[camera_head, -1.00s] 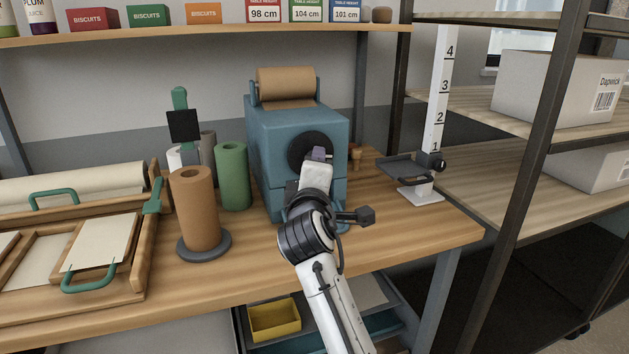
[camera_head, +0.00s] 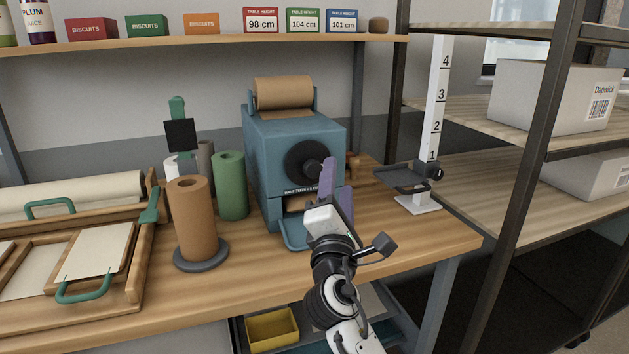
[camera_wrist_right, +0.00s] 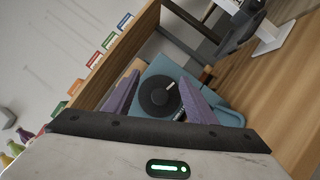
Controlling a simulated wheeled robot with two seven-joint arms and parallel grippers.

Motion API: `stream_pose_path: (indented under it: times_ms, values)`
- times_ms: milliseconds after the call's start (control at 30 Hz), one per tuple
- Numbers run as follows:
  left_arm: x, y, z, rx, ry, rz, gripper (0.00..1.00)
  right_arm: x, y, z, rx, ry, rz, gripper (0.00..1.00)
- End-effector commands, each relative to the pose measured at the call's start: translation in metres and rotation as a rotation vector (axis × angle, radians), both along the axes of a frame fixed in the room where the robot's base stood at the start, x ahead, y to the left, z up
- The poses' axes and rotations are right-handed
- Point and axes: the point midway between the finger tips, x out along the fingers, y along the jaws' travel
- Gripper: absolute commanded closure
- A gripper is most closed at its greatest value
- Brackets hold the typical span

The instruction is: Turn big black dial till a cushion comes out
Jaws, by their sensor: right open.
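A blue machine (camera_head: 262,150) stands on the bench with a roll of brown paper on top. Its big round black dial (camera_head: 304,161) faces me, with a label under it. The dial also shows in the wrist view (camera_wrist_right: 157,97), between my fingers. My right gripper (camera_head: 338,172) is open, its purple fingers just right of and in front of the dial. It looks apart from the dial and holds nothing. Below the label is an opening with something tan in it (camera_head: 293,203); I cannot tell if it is a cushion. A blue tray (camera_head: 294,238) sits below the opening.
A brown roll on a stand (camera_head: 193,220) and a green roll (camera_head: 231,186) stand left of the machine. A white height gauge (camera_head: 436,120) stands to the right. A yellow bin (camera_head: 272,329) is under the bench.

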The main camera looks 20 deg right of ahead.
Motion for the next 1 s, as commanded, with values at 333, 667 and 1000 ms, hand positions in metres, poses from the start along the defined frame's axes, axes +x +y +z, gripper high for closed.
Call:
stream_pose_path:
  times_ms: [333, 667, 1000]
  values:
    - [-0.001, 0.0, 0.001, -0.001, 0.0, 0.001, 1.0, 0.002, 0.008, -0.058, -1.017, 0.079, 0.026, 0.49]
    - [-0.001, 0.001, 0.003, -0.001, 0.001, 0.003, 1.0, 0.04, 0.012, -0.045, -1.065, 0.083, 0.029, 0.49]
    - [-0.002, 0.001, 0.0, 0.0, 0.002, 0.003, 1.0, 0.089, 0.013, -0.026, -1.063, 0.085, 0.031, 0.49]
